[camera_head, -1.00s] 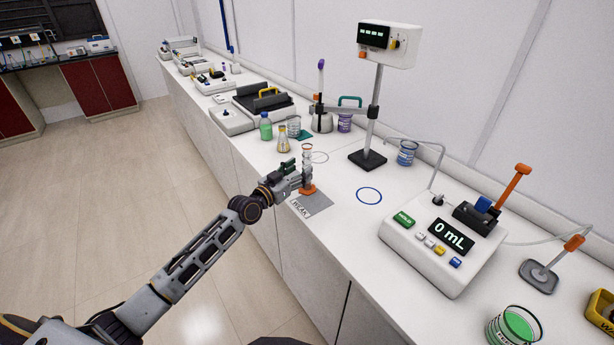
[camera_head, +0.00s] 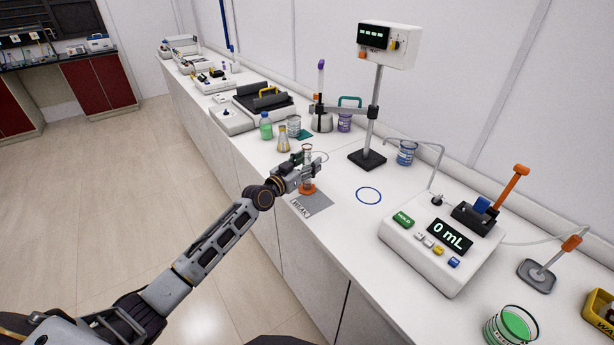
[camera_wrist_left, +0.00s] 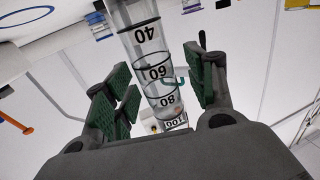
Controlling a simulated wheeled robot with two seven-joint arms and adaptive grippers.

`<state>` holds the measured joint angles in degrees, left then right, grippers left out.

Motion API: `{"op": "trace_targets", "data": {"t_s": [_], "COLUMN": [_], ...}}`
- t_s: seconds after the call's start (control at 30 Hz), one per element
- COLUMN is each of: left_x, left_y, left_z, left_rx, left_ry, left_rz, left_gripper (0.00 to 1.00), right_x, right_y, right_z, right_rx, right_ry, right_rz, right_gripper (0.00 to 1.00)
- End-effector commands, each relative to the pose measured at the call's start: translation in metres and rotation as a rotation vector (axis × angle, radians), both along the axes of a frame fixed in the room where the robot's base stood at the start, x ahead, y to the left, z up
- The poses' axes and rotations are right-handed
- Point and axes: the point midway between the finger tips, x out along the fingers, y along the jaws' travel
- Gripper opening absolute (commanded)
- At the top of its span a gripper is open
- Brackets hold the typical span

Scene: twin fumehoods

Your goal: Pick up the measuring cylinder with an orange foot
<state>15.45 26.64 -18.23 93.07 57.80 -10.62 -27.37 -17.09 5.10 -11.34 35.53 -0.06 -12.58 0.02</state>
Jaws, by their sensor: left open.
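The measuring cylinder (camera_head: 308,152) stands upright on the bench, with its orange foot (camera_head: 308,190) on a grey mat (camera_head: 318,201) marked with a label. My left gripper (camera_head: 304,170) is at the cylinder's middle and hides part of it. In the left wrist view the clear graduated cylinder (camera_wrist_left: 152,62) runs between the green finger pads of the open left gripper (camera_wrist_left: 162,95), with gaps showing on both sides. My right gripper is not in view.
A stand with a black base (camera_head: 367,159) and a pump unit (camera_head: 440,240) are to the right. A blue ring (camera_head: 369,195) marks clear bench.

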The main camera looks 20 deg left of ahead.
Motion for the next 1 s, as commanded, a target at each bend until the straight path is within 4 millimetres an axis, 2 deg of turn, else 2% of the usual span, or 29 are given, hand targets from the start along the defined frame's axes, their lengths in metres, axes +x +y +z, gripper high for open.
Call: {"op": "trace_targets", "data": {"t_s": [0.2, 0.23, 0.63, 1.0], "left_x": [-0.0001, -0.0001, -0.0002, 0.0], "left_y": [0.0002, 0.0002, 0.0003, 0.0002], "left_z": [0.0, 0.0, 0.0, 0.0015], "left_rx": [0.0, 0.0, 0.0, 0.0], "left_ry": [0.0, 0.0, 0.0, -0.001], "left_rz": [0.0, 0.0, 0.0, 0.0], "left_gripper": [0.55, 0.53, 0.01, 0.0], "right_x": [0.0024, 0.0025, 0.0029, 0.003], "right_y": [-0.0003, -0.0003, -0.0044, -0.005], "right_z": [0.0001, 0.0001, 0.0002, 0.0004], "right_rx": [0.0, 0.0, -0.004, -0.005], "right_ry": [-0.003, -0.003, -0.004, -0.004], "right_rz": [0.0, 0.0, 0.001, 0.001], "right_gripper": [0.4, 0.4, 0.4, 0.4]}}
